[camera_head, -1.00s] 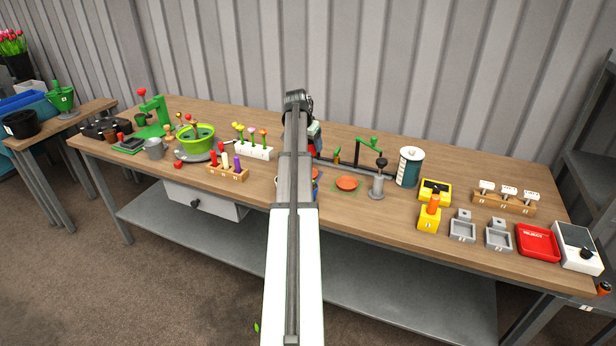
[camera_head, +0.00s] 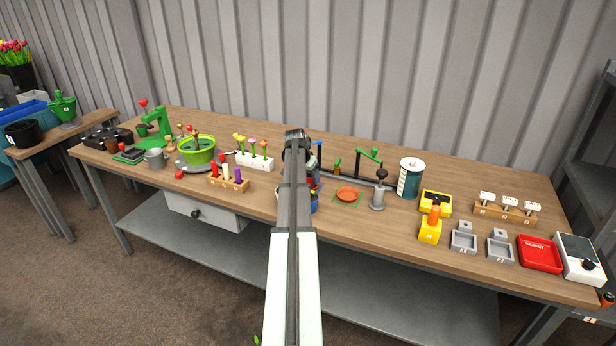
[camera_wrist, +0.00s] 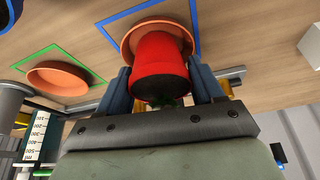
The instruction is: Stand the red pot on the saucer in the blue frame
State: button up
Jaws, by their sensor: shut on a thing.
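The red pot (camera_wrist: 160,62) is between the two fingers of my gripper (camera_wrist: 161,84), which is shut on it. Its dark mouth faces the wrist camera and a bit of green shows there. Behind the pot in the wrist view is an orange-brown saucer (camera_wrist: 128,40) inside the blue frame (camera_wrist: 142,10). The pot overlaps the saucer in that view; I cannot tell whether its base touches it. In the head view my arm hides most of the pot, the gripper and this saucer.
A second saucer (camera_head: 347,194) lies in a green frame to the right, also in the wrist view (camera_wrist: 57,77). A grey tamper-like stand (camera_head: 378,193) and a scaled cylinder (camera_head: 410,178) are farther right. A white flower block (camera_head: 255,161) stands left of my arm.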

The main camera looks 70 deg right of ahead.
jog(key=shift+f, duration=0.1)
jog(key=o, duration=1.1)
jog(key=v, duration=1.2)
jog(key=shift+d, duration=0.1)
